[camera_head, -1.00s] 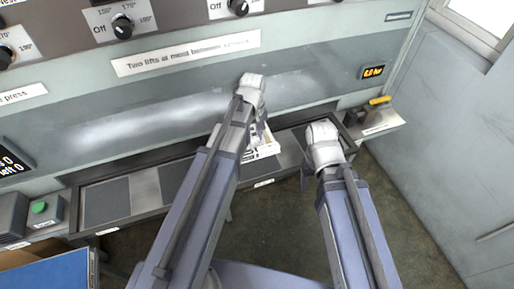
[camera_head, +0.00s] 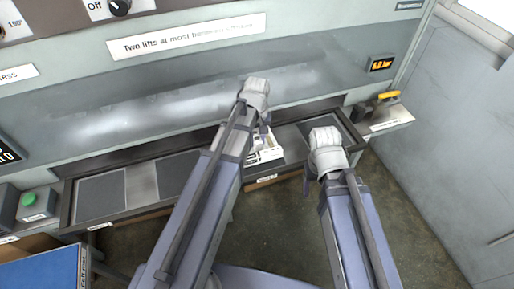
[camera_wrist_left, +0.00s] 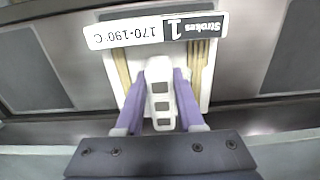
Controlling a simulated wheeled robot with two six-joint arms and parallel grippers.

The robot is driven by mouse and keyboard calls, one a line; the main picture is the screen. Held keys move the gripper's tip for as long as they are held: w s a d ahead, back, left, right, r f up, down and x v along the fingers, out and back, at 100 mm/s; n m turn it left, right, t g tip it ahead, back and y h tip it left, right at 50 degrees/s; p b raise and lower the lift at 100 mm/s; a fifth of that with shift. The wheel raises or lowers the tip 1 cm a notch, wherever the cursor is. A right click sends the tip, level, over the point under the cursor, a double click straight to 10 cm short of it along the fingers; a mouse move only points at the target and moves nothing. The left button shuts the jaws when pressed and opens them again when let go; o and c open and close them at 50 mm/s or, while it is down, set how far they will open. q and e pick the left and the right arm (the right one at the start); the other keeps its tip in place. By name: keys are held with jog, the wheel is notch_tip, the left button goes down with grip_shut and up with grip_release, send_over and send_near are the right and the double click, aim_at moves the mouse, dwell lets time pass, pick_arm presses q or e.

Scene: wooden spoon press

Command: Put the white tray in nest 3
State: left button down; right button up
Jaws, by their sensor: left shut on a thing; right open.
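The white tray (camera_head: 264,153) shows in the head view at the shelf below the press front, partly hidden behind my left gripper (camera_head: 262,122). In the left wrist view, my left gripper (camera_wrist_left: 160,88) is shut on the white tray's slotted middle grip. My right gripper (camera_head: 318,172) is open and empty to the right. Which place is nest 3 is not readable.
The metal shelf has dark panels, one at far left (camera_head: 100,195) and one at right (camera_head: 340,124). A green button (camera_head: 28,199) is at the left, above a blue surface (camera_head: 45,272). A yellow-handled item (camera_head: 389,95) sits on the right ledge. The press wall rises behind.

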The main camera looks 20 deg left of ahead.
aim_at(257, 146)
pick_arm(q)
notch_tip(257, 146, down, 4)
jog(key=b, duration=0.3)
jog(key=shift+r, duration=0.25)
jog(key=c, duration=0.5)
grip_release()
notch_tip(257, 146, up, 12)
jog(key=p, duration=1.2)
jog(key=s+d+m, duration=0.3)
jog(key=s, duration=0.1)
jog(key=s+d+m, duration=0.4)
jog(key=s, duration=0.1)
jog(key=s+d+m+y, duration=0.1)
jog(key=s+d+m, duration=0.2)
jog(key=s, duration=0.2)
jog(key=shift+s+d+m, duration=0.15)
jog(key=shift+d+m, duration=0.1)
jog(key=shift+m, duration=0.05)
